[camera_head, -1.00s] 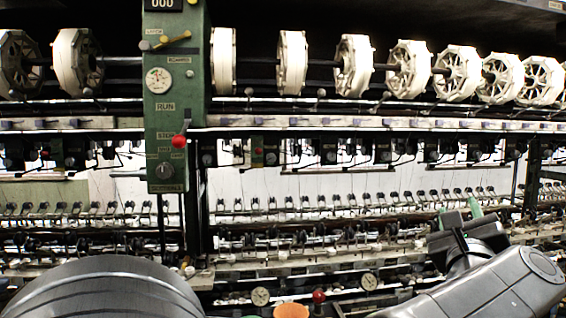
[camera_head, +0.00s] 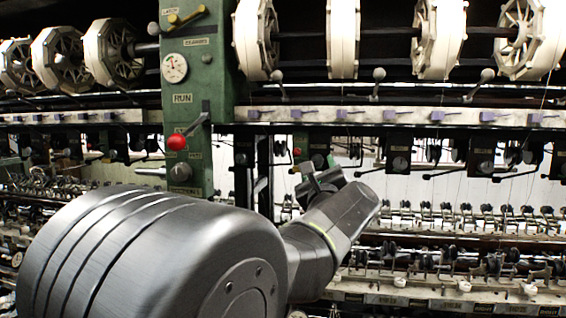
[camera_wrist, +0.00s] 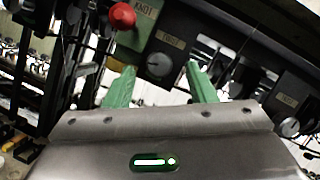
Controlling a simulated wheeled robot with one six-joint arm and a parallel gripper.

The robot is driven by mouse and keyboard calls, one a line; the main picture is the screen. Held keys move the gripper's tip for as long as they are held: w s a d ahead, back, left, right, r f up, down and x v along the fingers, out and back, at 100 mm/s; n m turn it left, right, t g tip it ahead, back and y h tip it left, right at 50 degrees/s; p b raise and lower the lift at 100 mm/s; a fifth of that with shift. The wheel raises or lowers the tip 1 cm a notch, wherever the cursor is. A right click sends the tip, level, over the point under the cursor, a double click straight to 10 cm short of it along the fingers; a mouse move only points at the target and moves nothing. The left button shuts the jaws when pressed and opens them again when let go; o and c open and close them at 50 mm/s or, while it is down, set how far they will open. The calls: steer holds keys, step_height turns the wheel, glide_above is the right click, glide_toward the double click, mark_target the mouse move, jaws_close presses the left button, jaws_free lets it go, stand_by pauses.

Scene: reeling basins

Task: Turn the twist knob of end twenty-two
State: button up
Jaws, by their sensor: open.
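In the wrist view a round grey twist knob (camera_wrist: 158,65) sits on a dark box under a small label, between and beyond my two green fingers. My gripper (camera_wrist: 160,86) is open and empty, its fingers apart and pointing toward that box. No end number is readable, so I cannot tell whether this is end twenty-two. Another knob (camera_wrist: 290,127) shows on a neighbouring box at the right. In the head view my gripper (camera_head: 318,184) is just below a dark box (camera_head: 319,142) in the row; the arm partly hides its fingers.
A red ball (camera_wrist: 122,15) is above and left of the middle knob. In the head view a green control post (camera_head: 200,90) with a red-ended lever (camera_head: 177,142) stands left of my gripper. White reels (camera_head: 343,40) run above. Threads and guides fill the lower machine.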

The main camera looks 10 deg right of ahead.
steer(key=shift+w+r, duration=0.35)
steer(key=shift+w, duration=0.3)
steer(key=shift+c, duration=0.4)
steer(key=c, duration=0.9)
